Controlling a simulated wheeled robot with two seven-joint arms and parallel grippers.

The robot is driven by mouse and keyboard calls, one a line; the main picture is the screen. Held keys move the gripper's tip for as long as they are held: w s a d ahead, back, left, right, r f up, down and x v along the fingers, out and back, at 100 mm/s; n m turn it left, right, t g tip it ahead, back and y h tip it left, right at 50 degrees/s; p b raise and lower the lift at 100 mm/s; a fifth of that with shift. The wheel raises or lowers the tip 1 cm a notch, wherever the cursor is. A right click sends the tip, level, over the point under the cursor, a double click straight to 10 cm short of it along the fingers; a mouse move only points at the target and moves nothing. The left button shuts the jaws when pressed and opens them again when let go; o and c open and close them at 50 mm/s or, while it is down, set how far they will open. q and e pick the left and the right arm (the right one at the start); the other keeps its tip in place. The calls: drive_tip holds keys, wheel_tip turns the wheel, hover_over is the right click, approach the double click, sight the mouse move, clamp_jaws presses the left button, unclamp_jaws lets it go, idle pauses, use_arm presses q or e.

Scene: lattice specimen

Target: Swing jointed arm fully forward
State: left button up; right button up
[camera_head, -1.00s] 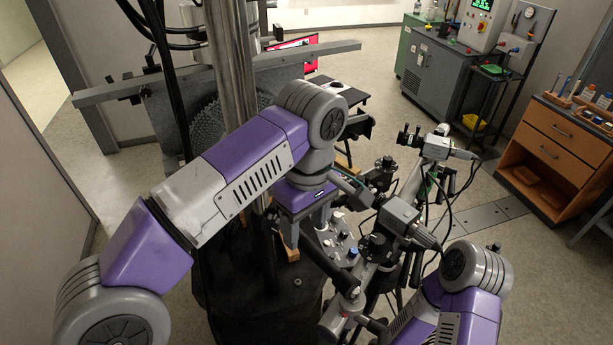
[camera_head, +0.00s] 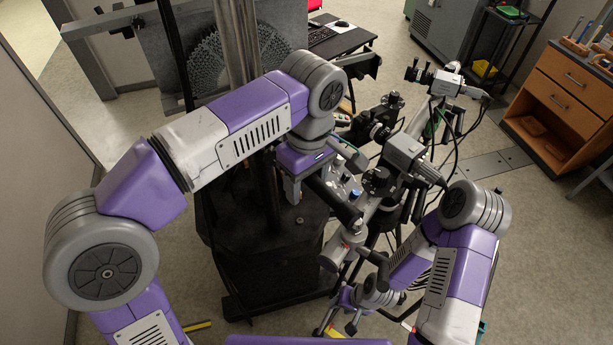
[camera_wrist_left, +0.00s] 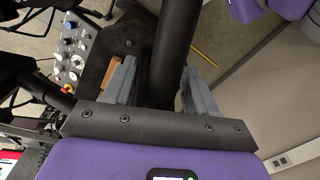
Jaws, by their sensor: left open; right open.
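A thick black tube (camera_head: 335,200), apparently part of the jointed arm, slants down and right from my left gripper (camera_head: 306,190) in the head view. In the left wrist view the tube (camera_wrist_left: 172,50) runs between the two grey fingers of my left gripper (camera_wrist_left: 160,72), with a gap visible at the left finger. The fingers are open; contact with the tube is unclear. The arm's joints are hard to make out among the stands. My right gripper (camera_head: 338,322) is low in the head view, partly behind its own arm, apart from the tube, and its fingers are small.
A black machine base (camera_head: 260,250) with a steel column (camera_head: 236,60) stands beside the tube. Cameras on stands (camera_head: 412,150) and cables crowd the right. A control panel (camera_wrist_left: 75,48) shows left in the wrist view.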

use_arm(q)
drive_tip(key=shift+c, duration=0.3)
clamp_jaws()
